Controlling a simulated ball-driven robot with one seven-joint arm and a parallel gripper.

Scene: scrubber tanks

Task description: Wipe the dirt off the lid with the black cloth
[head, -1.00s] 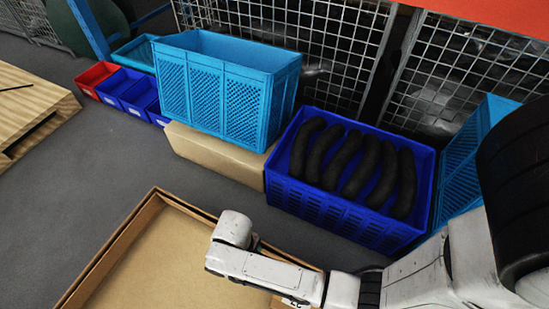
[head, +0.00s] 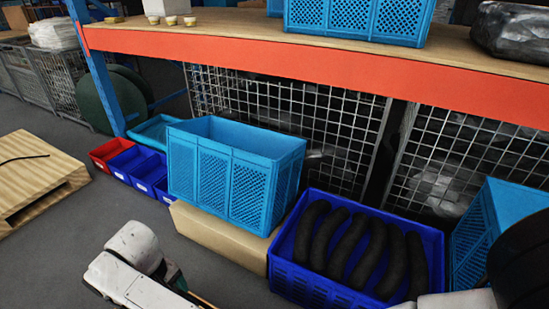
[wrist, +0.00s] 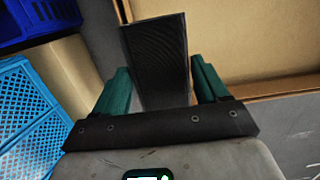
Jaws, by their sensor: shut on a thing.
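My gripper (wrist: 160,80) shows in the wrist view with its two dark green fingers. It is shut on the black cloth (wrist: 156,50), a dark, finely ribbed flat piece that stands out between the fingers. In the head view my white arm reaches in at the bottom left, and the cloth is out of sight there. I cannot make out the lid or any dirt in either current view.
A light blue crate (head: 232,172) stands on a cardboard box (head: 215,240). Beside it a dark blue crate (head: 300,285) holds several black curved tubes. A shelf with an orange beam (head: 300,62) spans the back. A wooden pallet (head: 40,172) lies left. Grey floor is clear between.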

